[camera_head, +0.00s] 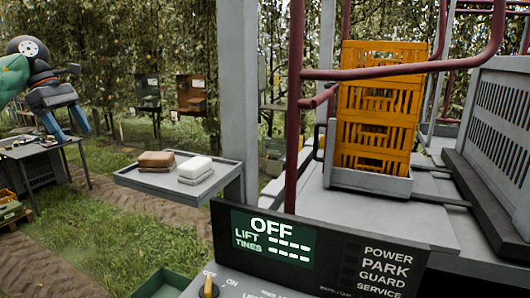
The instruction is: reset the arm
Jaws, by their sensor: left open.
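My left arm comes in at the upper left, with a green link and a dark wrist. My left gripper (73,134) points downward with its two blue fingers apart. Nothing shows between the fingers. It appears in front of or above a grey work table (30,150); the exact gap cannot be told. My right gripper is out of the picture.
A control panel (316,250) reading OFF fills the lower middle, with a yellow knob (208,288). A grey shelf (150,180) holds brown and white folded cloths. Orange crates (378,110) stand stacked behind red rails (293,110). Open grass lies left of centre.

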